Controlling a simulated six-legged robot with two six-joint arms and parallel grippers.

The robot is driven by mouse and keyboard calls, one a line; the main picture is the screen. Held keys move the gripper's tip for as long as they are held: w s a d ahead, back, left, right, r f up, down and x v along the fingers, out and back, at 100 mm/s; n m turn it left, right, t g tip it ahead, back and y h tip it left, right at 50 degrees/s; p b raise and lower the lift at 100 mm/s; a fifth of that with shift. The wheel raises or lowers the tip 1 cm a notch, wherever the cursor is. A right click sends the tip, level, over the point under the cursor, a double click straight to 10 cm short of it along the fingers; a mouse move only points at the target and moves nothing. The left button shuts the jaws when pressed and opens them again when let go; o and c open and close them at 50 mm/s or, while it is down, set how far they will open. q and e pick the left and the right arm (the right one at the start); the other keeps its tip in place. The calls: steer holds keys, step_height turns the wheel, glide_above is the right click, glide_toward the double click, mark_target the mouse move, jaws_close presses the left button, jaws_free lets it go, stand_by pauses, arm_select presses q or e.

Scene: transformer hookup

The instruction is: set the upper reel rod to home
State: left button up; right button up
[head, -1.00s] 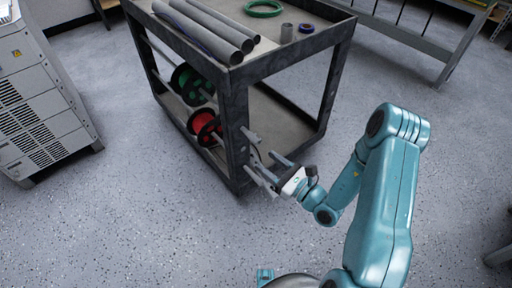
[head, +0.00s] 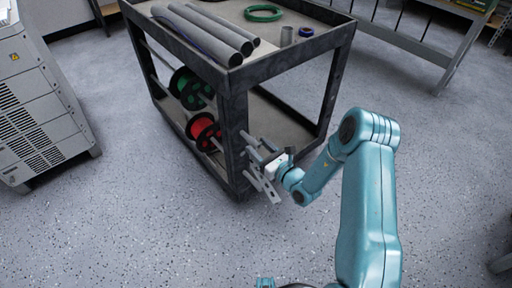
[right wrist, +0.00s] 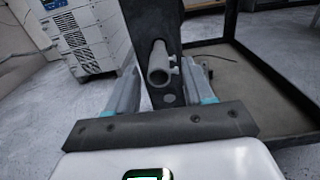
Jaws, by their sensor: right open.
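The cart carries a green reel (head: 192,87) and, below and nearer, a red reel (head: 203,131), each on a grey rod. A grey rod end (right wrist: 159,66) with a small side knob sticks out from the dark cart post in the right wrist view. It lies between the fingers of my right gripper (head: 252,158), which is open and around the rod end with gaps on both sides. Whether this is the upper rod I cannot tell. In the head view the gripper hides much of the rod ends. My left gripper is not in view.
The dark cart (head: 232,115) has grey pipes (head: 205,32), a green ring (head: 263,13) and a short tube (head: 287,36) on top. A grey cabinet (head: 35,100) stands at left, and a bench (head: 420,50) at back right. Floor around the cart is clear.

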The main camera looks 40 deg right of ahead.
steer(key=shift+w+a, duration=0.1)
steer(key=shift+w, duration=0.8)
jaws_close()
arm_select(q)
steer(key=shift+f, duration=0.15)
